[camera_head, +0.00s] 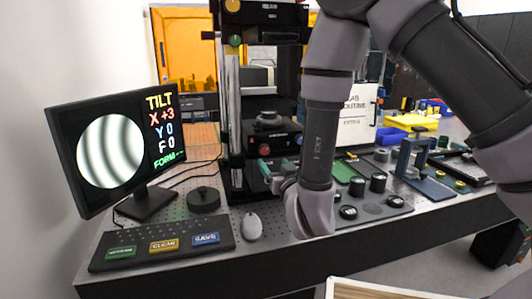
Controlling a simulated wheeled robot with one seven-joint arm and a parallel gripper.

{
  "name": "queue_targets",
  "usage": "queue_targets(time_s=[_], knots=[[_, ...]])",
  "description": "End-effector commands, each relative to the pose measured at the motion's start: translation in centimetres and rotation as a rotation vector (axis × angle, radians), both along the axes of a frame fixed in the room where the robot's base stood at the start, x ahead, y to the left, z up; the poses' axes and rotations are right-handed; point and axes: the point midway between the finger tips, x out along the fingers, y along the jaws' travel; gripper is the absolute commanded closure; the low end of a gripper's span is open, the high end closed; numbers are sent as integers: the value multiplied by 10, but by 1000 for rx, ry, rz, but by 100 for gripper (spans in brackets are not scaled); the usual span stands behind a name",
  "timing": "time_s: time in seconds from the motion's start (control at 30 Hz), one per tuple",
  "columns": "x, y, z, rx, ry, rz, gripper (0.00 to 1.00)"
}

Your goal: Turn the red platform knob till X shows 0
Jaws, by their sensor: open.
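The red platform knob (266,150) is small and sits low on the front of the dark interferometer stand (232,110), under the platform that carries a dark round part (268,119). My gripper (276,168) is open, its two teal-tipped fingers apart just below and in front of the red knob. I cannot tell whether a finger touches it. The monitor (115,145) at the left reads TILT, X +3, Y 0, F 0 and FORM with dashes. Beside the text, a round picture shows dark and light curved bands. My wrist and forearm hide part of the bench right of the knob.
A keyboard (130,243) with green, yellow and blue keys, a white mouse (251,226) and a dark round puck (204,199) lie at the bench's front left. Black cylinders (378,182) stand on a tray at right. A white sign (356,117) stands behind.

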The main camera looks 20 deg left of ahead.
Motion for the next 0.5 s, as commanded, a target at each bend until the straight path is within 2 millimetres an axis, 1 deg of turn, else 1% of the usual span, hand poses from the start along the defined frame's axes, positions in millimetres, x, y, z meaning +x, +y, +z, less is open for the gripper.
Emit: queue_targets(time_s=[0.03,0.3,0.5], knots=[[9,3,1,3,0,-5,26],[53,31,1,4,-1,-4,26],[74,44,1,2,0,-3,26]])
